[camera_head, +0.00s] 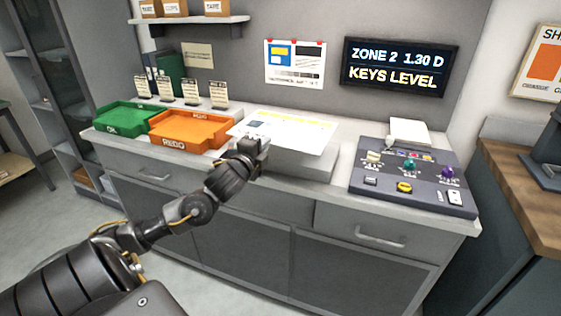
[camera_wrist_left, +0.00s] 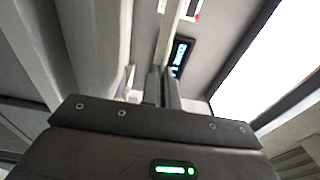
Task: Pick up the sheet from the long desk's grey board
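The sheet (camera_head: 290,132) is white with a yellow strip along its far edge and a blue patch at its left. It is flat, above the pale grey board (camera_head: 300,168) on the long desk, and hides most of it. Its left corner overlaps the orange tray in the picture. My left gripper (camera_head: 262,146) is at the sheet's near left edge. In the left wrist view its fingers (camera_wrist_left: 162,88) are close together, with a pale thin band running out from between them, seemingly the sheet edge-on. My right gripper is in neither view.
The orange REDO tray (camera_head: 190,143) and green OK tray (camera_head: 128,108) stand left of the sheet. A dark control panel (camera_head: 420,199) with knobs is at the right. A lit display (camera_head: 400,66) hangs on the wall. Drawers with handles front the desk.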

